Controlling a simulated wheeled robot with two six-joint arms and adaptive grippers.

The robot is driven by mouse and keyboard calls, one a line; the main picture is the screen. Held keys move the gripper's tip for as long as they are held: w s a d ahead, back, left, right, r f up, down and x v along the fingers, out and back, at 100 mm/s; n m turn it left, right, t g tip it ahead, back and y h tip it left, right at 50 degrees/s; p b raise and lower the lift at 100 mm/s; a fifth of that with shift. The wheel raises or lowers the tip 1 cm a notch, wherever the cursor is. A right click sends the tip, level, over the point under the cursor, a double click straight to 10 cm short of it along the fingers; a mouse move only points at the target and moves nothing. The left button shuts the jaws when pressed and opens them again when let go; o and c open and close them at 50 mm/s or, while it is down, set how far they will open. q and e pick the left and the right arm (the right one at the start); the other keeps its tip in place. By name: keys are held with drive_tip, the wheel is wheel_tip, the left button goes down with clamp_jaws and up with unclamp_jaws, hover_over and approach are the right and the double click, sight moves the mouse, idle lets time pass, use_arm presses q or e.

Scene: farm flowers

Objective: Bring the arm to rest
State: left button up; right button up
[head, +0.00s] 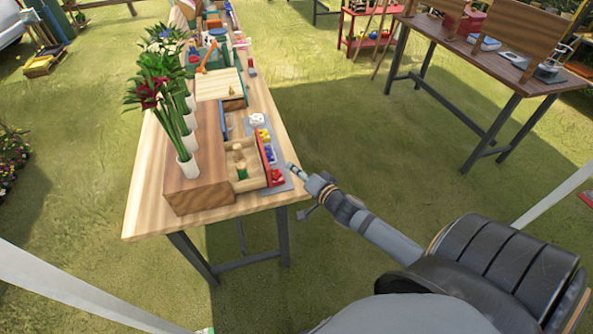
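My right arm reaches in from the lower right, and its gripper (307,187) is just off the right edge of the wooden table (145,215). A slim pale piece with a teal tip points from the gripper toward the table, and a dark piece sticks out below. At this size I cannot tell whether the gripper is open or holds something. My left gripper is not in view.
The table bears a wooden block (190,190) with flowers (155,90) in white holders, an open wooden box (243,183) with small pieces, and a pale board (219,85). Another table (520,75) stands at the upper right. Grass between the tables is clear.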

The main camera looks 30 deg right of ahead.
idle(0.5)
drive_tip(key=s+a+f+n+g+h, duration=0.1)
drive_tip(key=s+a+f+n+g, duration=0.2)
drive_tip(key=s+n+g, duration=0.5)
drive_tip(key=s+a+f+n+g+h, duration=0.1)
drive_tip(key=s+a+f+n+g, duration=0.25)
drive_tip(key=s, duration=0.85)
drive_tip(key=s+d+f+g, duration=0.1)
drive_tip(key=s+d+f, duration=0.1)
drive_tip(key=f, duration=1.2)
drive_tip(key=s+d+f+g, duration=0.1)
drive_tip(key=s+f, duration=0.1)
drive_tip(key=f, duration=1.3)
drive_tip(key=s+d+f, duration=0.1)
drive_tip(key=s+f, duration=1.2)
drive_tip(key=s, duration=0.4)
drive_tip(key=shift+d+g, duration=0.15)
drive_tip(key=shift+g, duration=0.2)
